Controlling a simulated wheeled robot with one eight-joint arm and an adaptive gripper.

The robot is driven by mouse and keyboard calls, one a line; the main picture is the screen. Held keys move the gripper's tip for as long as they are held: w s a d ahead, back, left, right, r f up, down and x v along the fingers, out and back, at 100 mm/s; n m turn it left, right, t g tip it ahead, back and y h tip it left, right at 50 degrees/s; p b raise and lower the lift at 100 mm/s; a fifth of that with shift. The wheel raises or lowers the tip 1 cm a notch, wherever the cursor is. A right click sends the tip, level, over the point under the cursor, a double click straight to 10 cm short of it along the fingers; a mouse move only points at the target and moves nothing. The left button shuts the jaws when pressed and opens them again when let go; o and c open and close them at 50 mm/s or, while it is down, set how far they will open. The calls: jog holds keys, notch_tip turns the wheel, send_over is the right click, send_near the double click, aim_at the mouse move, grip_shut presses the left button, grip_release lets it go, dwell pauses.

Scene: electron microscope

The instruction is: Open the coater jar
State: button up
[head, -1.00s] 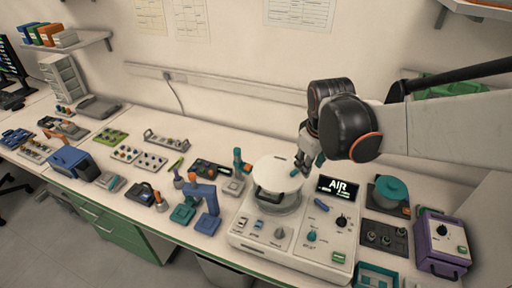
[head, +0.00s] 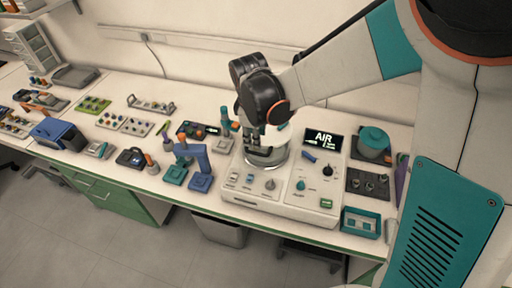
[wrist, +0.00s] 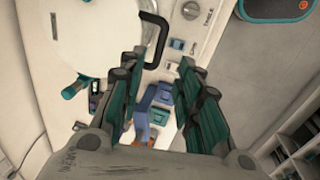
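The coater (head: 240,198) is a white bench unit with a lit AIR display. Its round jar (head: 268,166) stands on the left part, under a white lid (head: 279,136), mostly hidden by my arm. The wrist view shows the pale round lid (wrist: 85,30) at upper left, with a black bent handle (wrist: 157,40) at its edge. My gripper (head: 258,154) is over the jar's front left. In the wrist view its fingers (wrist: 158,68) are spread, with the handle in view between and beyond their tips. I cannot tell whether they touch it.
Knobs and switches sit on the coater's front panel. A teal round pot (head: 373,140) and a dark tray (head: 366,184) stand to the right. A blue stand (head: 195,160) and several small tools are close on the left. The bench's front edge runs just before the coater.

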aim_at(257, 154)
jog(key=f+b, duration=0.1)
jog(key=f, duration=0.2)
jog(key=w+f+b, duration=0.1)
jog(key=f+b, duration=0.1)
jog(key=f, duration=0.1)
jog(key=f+b, duration=0.2)
jog(key=f, duration=0.1)
jog(key=shift+w+d, duration=0.3)
jog(key=shift+c, duration=0.5)
grip_shut()
